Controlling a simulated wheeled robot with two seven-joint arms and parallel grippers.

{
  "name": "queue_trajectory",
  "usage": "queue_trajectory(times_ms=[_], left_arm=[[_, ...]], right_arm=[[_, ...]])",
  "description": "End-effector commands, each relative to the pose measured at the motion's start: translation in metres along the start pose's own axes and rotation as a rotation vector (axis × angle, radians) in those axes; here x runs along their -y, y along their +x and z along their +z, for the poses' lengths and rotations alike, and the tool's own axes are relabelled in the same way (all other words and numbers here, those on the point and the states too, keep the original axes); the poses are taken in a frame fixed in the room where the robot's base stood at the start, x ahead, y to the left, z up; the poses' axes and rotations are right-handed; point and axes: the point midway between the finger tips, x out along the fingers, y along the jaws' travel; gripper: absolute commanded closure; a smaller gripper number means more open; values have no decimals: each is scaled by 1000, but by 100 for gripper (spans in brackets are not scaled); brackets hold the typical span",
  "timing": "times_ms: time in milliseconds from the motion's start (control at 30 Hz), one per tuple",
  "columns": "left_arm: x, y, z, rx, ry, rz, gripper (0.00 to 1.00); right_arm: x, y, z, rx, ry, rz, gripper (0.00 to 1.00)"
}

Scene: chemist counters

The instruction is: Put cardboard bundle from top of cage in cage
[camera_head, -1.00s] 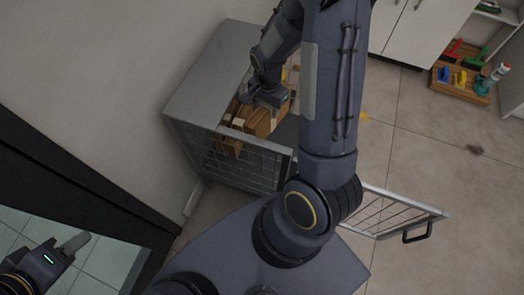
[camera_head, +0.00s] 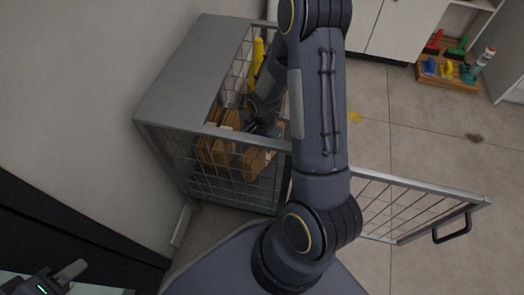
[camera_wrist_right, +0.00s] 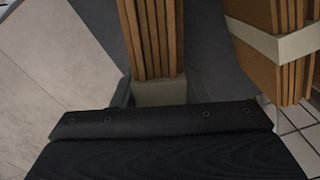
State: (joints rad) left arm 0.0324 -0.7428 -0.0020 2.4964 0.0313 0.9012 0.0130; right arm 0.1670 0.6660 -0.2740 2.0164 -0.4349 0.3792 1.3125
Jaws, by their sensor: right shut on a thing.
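The cage (camera_head: 165,100) stands by the wall, with a grey solid panel and wire mesh sides. Its mesh door (camera_head: 400,212) hangs open to the right. My right arm reaches into the cage area, and its gripper (camera_head: 262,125) is partly hidden by the arm and mesh. It is shut on a brown cardboard bundle (camera_head: 252,163) with a pale band; the held bundle also shows in the wrist view (camera_wrist_right: 152,40). Another cardboard bundle (camera_head: 215,150) stands left of it behind the mesh. My left gripper (camera_head: 68,276) is at the lower left, its opening unclear.
A yellow object (camera_head: 257,62) stands at the cage's far side. A wooden tray (camera_head: 447,76) with brushes and bottles lies at the upper right. White cabinets (camera_head: 395,25) stand behind. The floor right of the door is clear.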

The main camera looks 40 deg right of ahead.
Motion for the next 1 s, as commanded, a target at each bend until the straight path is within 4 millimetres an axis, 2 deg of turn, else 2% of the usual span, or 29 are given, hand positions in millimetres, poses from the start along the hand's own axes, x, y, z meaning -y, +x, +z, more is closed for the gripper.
queue_trajectory(times_ms=[233, 600, 633, 700, 800, 1000], left_arm=[[7, 15, 8, 0, 0, 0, 64], [8, 17, 8, 0, 0, 0, 64], [8, 17, 8, 0, 0, 0, 64], [7, 16, 8, 0, 0, 0, 64], [7, 16, 8, 0, 0, 0, 64], [7, 16, 8, 0, 0, 0, 64]], right_arm=[[0, 34, 0, 1, -1, 0, 91], [0, 38, 0, 0, 0, -1, 91], [0, 38, 0, 0, 0, -1, 59], [0, 36, 0, 0, 0, -1, 50], [0, 36, 0, 0, 0, 0, 38], [0, 36, 0, 0, 0, 0, 38]])
